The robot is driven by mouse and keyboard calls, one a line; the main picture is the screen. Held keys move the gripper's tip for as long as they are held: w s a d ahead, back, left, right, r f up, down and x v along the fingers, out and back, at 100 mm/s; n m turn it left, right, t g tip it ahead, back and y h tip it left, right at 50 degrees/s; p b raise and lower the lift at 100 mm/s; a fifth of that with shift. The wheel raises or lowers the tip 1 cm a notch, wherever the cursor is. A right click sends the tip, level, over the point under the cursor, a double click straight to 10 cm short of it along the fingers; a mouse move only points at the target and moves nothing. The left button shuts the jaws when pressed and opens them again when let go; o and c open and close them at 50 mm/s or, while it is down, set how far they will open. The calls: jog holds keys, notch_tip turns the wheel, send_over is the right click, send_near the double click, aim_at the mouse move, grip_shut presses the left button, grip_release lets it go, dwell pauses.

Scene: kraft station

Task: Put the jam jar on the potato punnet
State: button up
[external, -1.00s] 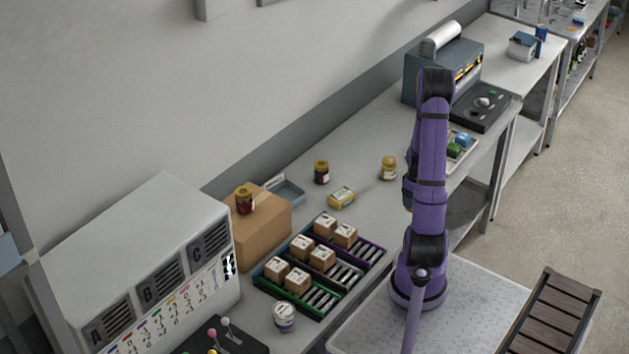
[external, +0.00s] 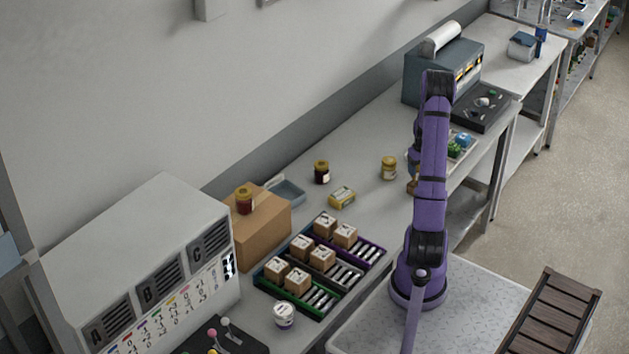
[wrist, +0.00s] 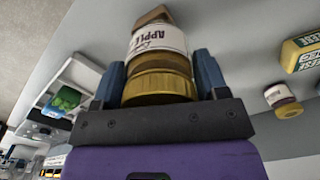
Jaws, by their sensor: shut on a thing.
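My gripper (wrist: 160,80) is shut on a jar with a yellow lid (wrist: 158,85) and a white label that reads "APPLE". In the external view my arm hides most of the gripper and jar; only a small brownish part of the jar (external: 412,187) shows at the arm's left edge. Dark red jars stand on the table (external: 321,172) and on a cardboard box (external: 245,200). I cannot make out a potato punnet in either view.
A tray with green and blue items (external: 461,146) is right of my arm. Racks with small boxes (external: 310,258) lie nearer. The bench between the jars and the machine (external: 440,75) is fairly clear.

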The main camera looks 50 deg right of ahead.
jog(key=shift+w+d+f, duration=0.2)
jog(key=shift+w+d, duration=0.5)
jog(key=shift+d, duration=0.05)
jog(key=shift+f, duration=1.65)
jog(key=shift+f, duration=0.1)
jog(key=o, duration=1.1)
